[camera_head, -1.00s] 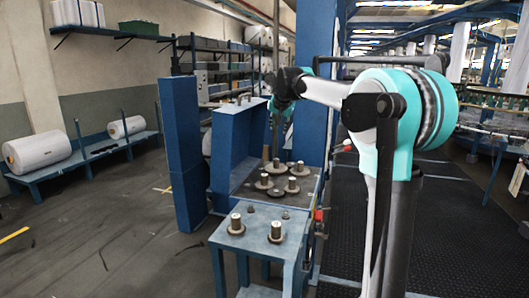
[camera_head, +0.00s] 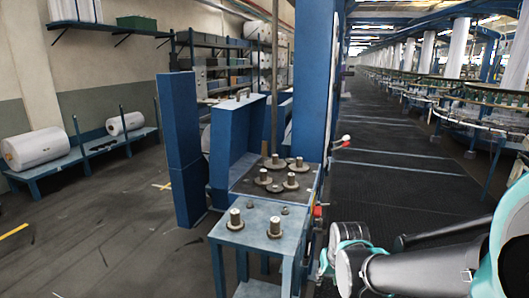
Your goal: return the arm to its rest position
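My arm is folded low at the lower right of the head view, showing turquoise joint rings, a white-grey joint housing and dark links. Its right part is cut off by the picture edge. I cannot make out my gripper's fingers in this view, so whether they are open or shut does not show. No held object is visible.
A blue machine stand (camera_head: 237,150) with several metal spindles on its plate is left of my arm, with a small blue table (camera_head: 255,242) in front. A red-knobbed lever (camera_head: 345,139) sticks out from the blue column (camera_head: 312,80). The dark aisle floor (camera_head: 385,160) beyond my arm is clear.

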